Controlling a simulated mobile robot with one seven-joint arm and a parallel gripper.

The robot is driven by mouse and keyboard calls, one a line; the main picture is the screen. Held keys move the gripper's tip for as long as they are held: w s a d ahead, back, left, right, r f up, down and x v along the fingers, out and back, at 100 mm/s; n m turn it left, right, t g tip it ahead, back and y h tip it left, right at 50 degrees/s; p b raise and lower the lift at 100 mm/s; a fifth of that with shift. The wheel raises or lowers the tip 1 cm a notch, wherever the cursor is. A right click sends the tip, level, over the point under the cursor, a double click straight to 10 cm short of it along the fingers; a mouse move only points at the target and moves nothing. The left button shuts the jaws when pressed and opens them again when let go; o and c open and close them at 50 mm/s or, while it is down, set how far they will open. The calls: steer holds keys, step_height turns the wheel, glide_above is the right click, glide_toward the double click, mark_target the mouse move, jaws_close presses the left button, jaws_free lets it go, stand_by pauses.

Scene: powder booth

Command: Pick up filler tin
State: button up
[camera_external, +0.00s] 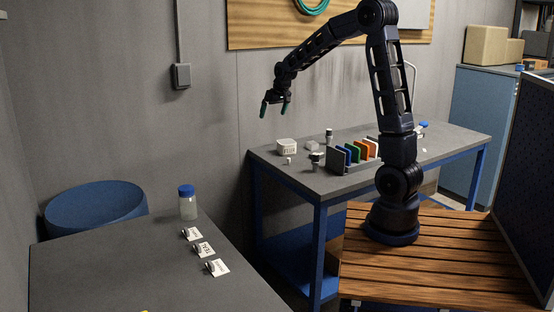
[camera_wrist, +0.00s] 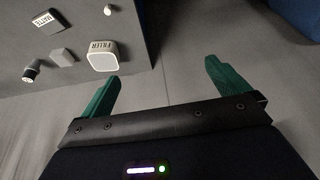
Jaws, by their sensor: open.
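The filler tin (camera_external: 287,146) is a small white box-like tin with rounded corners, standing on the left end of the grey-topped bench (camera_external: 350,181). In the wrist view the white tin (camera_wrist: 103,57) shows the label "FILLER" on its side, close to the bench edge. My gripper (camera_external: 275,107) is open and empty, pointing down above and slightly left of the tin. In the wrist view its two green fingers (camera_wrist: 165,86) are wide apart, with bare floor or wall between them; the tin lies beyond the left finger, not between them.
Near the tin are a small white piece (camera_wrist: 108,9), a block (camera_wrist: 63,55), a dark "MATTE" box (camera_wrist: 51,21) and a dark-and-white cylinder (camera_wrist: 31,72). A rack of coloured panels (camera_external: 353,153) stands to the right. A separate table (camera_external: 120,265) holds a blue-capped jar (camera_external: 188,205) and labelled cards.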

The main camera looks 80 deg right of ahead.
steer(key=d+f+m, duration=0.1)
steer(key=d+f, duration=0.6)
steer(key=d, duration=0.4)
steer(key=m+g+h, duration=0.1)
steer(key=m, duration=0.1)
glide_above(286, 142)
steer(key=s+a, duration=0.1)
steer(key=s, duration=0.1)
steer(key=f, duration=0.8)
steer(key=shift+w+f, duration=0.15)
steer(key=shift+w, duration=0.05)
steer(key=x, duration=0.5)
steer(key=shift+s+f, duration=0.1)
steer(key=shift+f, duration=0.1)
steer(key=x, duration=0.5)
steer(key=shift+s+a+f, duration=0.15)
steer(key=shift+s+a, duration=0.1)
steer(key=shift+a, duration=0.2)
steer(key=shift+w+d+f, duration=0.15)
steer(key=shift+f, duration=0.1)
steer(key=shift+c, duration=0.4)
steer(key=c, duration=1.1)
